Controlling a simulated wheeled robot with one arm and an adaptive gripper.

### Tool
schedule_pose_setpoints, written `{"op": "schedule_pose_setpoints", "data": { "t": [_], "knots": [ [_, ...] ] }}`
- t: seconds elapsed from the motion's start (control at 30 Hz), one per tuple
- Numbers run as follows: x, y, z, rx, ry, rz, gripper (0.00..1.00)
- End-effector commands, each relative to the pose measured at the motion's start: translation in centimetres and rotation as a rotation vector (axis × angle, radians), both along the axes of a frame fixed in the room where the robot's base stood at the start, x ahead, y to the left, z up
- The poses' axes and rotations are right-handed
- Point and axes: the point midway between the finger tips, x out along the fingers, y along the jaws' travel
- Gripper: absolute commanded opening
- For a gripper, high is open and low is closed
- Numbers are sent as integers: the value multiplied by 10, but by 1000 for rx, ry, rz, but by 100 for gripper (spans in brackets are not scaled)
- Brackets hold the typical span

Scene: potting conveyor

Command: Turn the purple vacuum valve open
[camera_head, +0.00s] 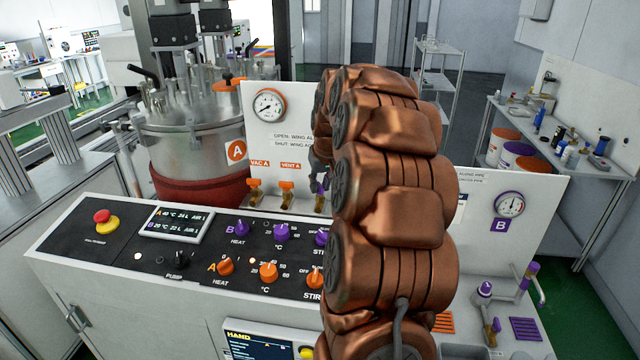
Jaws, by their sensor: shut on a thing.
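A purple valve handle (316,187) on a brass body (320,204) shows at the left edge of my copper arm, right of two orange valves. Its label is hidden, and I cannot read its angle. My arm arches over the panel and comes down behind itself towards this handle. Only a small dark sliver of my gripper (322,174) shows there, at the purple handle and shut on it. The fingertips are mostly hidden. A purple-framed gauge (510,205) marked B is on the white panel at right.
Orange valves labelled VAC A (255,190) and VENT A (287,192) stand close by on the left. Below is a black control panel (150,262) with orange and purple knobs. A steel vessel (190,140) stands behind left. Purple-capped pipework (485,290) is at lower right.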

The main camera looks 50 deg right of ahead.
Motion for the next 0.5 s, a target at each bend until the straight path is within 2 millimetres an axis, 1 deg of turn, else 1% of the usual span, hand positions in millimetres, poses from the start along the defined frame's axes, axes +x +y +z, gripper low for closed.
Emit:
{"op": "schedule_pose_setpoints", "data": {
  "t": [0.17, 0.5],
  "knots": [
    [0, -1, -4, -3, -1, -50, 0],
    [0, -1, -6, -3, 1, -254, 0]
  ]
}}
